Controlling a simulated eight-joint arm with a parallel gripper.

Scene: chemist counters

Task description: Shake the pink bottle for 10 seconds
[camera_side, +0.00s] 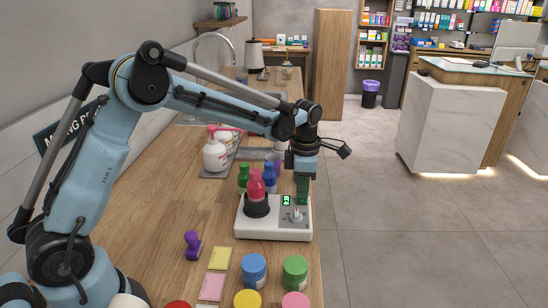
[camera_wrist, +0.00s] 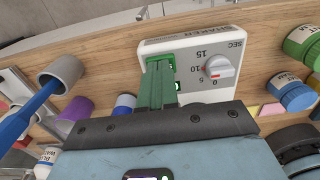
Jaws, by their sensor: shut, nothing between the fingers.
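The pink bottle (camera_side: 256,186) stands upright in the black round holder (camera_side: 256,206) on a white shaker (camera_side: 272,231). The shaker has a small lit green display (camera_side: 287,200) and a dial (camera_side: 296,214). In the wrist view, the dial (camera_wrist: 221,66) has a scale marked SEC with 0, 5, 10 and 15. My gripper (camera_side: 303,200) is shut and empty, pointing down over the shaker's panel, right of the bottle. In the wrist view, its green fingers (camera_wrist: 157,78) are together and partly cover a green-lit part of the panel. I cannot tell whether they touch it.
Green and blue bottles (camera_side: 270,172) stand behind the shaker. The counter's right edge is close to the shaker.

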